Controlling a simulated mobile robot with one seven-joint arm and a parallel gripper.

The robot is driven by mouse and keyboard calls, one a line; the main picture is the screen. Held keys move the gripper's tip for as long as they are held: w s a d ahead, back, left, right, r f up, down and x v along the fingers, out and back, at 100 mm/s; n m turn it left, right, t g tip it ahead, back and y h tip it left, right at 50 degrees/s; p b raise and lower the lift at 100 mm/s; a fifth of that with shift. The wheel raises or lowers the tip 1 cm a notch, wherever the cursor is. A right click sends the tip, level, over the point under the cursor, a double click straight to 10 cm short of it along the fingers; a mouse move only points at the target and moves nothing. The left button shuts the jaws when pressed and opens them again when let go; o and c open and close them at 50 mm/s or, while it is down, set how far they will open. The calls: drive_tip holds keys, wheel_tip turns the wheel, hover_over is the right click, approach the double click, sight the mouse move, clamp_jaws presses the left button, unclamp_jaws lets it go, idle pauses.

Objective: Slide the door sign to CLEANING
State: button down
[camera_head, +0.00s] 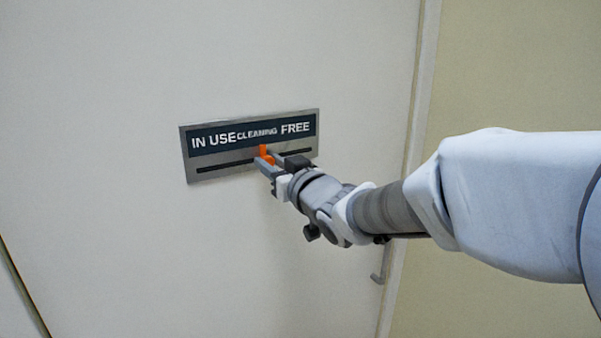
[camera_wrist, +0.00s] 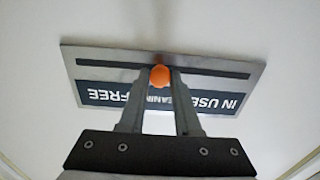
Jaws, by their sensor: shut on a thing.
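The door sign (camera_head: 194,165) is a metal plate with a dark strip reading IN USE, CLEANING and FREE from left to right. A dark slot runs below the words. My gripper (camera_head: 265,157) is shut on the orange slider knob (camera_head: 264,150), which sits under the CLEANING label, near its right half. In the wrist view the sign (camera_wrist: 70,60) appears upside down, and the orange knob (camera_wrist: 160,76) is between my fingertips at the slot. My fingers hide part of the CLEANING word there.
The sign is on a pale, flat door (camera_head: 110,240). A door handle (camera_head: 380,268) shows below my arm, near the door frame (camera_head: 412,130) on the right. A beige wall (camera_head: 510,70) lies beyond. The door surface around the sign is clear.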

drive_tip(key=shift+s+a, duration=0.25)
drive_tip(key=shift+a, duration=0.1)
drive_tip(key=c, duration=0.6)
unclamp_jaws()
drive_tip(key=shift+c, duration=0.2)
drive_tip(key=v, duration=1.7)
drive_tip(key=shift+d, duration=0.2)
drive_tip(key=shift+s+d, duration=0.1)
